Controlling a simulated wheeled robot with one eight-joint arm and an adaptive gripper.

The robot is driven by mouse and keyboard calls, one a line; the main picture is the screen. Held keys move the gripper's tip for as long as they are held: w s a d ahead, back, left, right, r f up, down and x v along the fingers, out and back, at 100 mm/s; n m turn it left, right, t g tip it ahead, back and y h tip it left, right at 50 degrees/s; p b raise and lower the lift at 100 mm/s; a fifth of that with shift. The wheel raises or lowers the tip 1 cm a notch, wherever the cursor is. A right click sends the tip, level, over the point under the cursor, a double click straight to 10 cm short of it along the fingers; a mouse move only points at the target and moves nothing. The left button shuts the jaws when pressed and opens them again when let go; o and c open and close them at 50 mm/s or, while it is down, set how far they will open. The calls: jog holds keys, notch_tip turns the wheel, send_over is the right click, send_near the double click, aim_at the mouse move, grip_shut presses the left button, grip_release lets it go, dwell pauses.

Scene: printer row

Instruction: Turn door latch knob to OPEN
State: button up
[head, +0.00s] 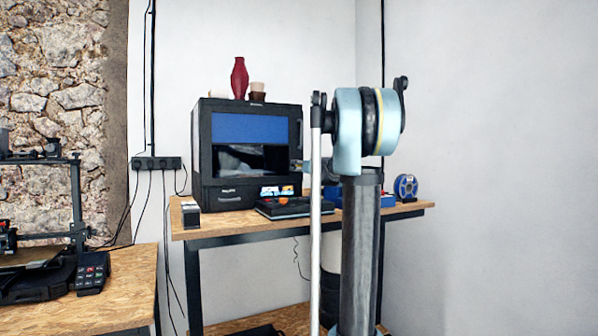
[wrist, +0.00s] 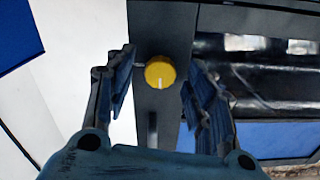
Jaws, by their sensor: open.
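The door latch knob (wrist: 160,72) is a round yellow dial on a dark upright strip in the wrist view. Its white pointer line points toward the bottom of that picture. My gripper (wrist: 160,60) is open, with one finger on each side of the knob and a visible gap on both sides. I cannot tell how deep the fingertips reach. In the head view the dark boxy printer (head: 202,160) stands on a wooden table, with a blue panel (head: 250,127) above a dark window (head: 238,158). The knob and my gripper's fingers cannot be made out there.
A red vase (head: 239,78) and small cups (head: 257,90) stand on the printer. A dark flat device (head: 285,208) lies before it on the wooden table (head: 215,227). A blue spool (head: 405,187) stands at the right end. A second table (head: 125,290) is at left.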

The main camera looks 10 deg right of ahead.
jog(key=shift+w+a, duration=0.25)
jog(key=shift+w, duration=0.4)
jog(key=c, duration=1.1)
jog(key=shift+m, duration=0.4)
jog(key=m, duration=1.7)
jog(key=shift+d, duration=0.15)
